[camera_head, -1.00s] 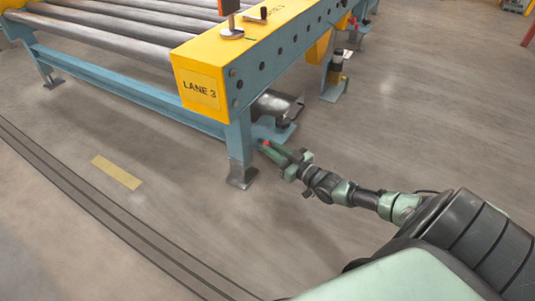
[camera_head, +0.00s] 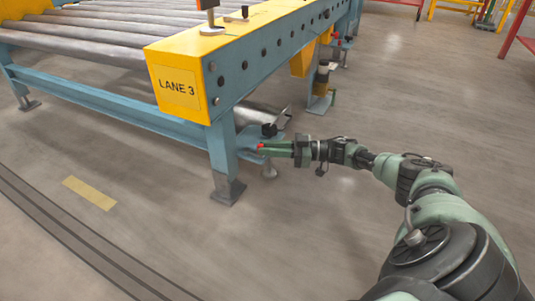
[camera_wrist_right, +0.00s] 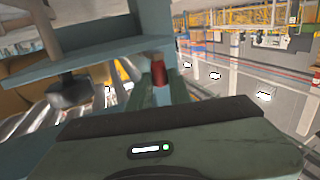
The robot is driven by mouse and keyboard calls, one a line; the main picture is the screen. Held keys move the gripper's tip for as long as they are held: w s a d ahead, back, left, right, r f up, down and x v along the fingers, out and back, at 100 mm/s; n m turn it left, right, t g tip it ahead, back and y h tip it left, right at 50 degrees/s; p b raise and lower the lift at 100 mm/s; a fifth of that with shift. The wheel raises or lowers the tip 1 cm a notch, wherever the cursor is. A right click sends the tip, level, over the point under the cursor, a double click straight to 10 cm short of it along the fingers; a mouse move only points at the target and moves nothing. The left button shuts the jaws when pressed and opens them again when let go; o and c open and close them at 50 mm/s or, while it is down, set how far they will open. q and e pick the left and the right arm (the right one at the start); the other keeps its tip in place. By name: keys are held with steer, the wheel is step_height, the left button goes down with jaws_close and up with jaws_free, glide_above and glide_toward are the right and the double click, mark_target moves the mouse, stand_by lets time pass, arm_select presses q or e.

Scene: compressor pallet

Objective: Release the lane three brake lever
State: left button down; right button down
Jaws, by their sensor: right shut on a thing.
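The lane three brake lever shows as a small red end (camera_head: 261,147) beside the blue leg of the conveyor marked LANE 3 (camera_head: 178,88). My right gripper (camera_head: 265,149) is low by that leg, shut on the red end. In the right wrist view the red lever end (camera_wrist_right: 159,73) stands between the green fingers, under a blue plate. The rest of the lever is hidden by the gripper and frame. My left gripper is in neither view.
The blue conveyor leg (camera_head: 223,162) and a blue bracket with a dark knob (camera_head: 269,130) are close to the gripper. A metal cylinder lies behind them. Another blue stand (camera_head: 320,92) is farther back.

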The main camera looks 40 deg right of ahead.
steer(key=shift+w+d+r, duration=0.1)
steer(key=shift+w+r, duration=0.1)
stand_by(0.4)
steer(key=c, duration=1.6)
jaws_free()
steer(key=shift+f, duration=0.1)
steer(key=p+v, duration=0.2)
steer(key=v, duration=0.5)
steer(key=shift+s+d, duration=0.25)
steer(key=shift+d, duration=0.05)
steer(key=shift+a, duration=0.1)
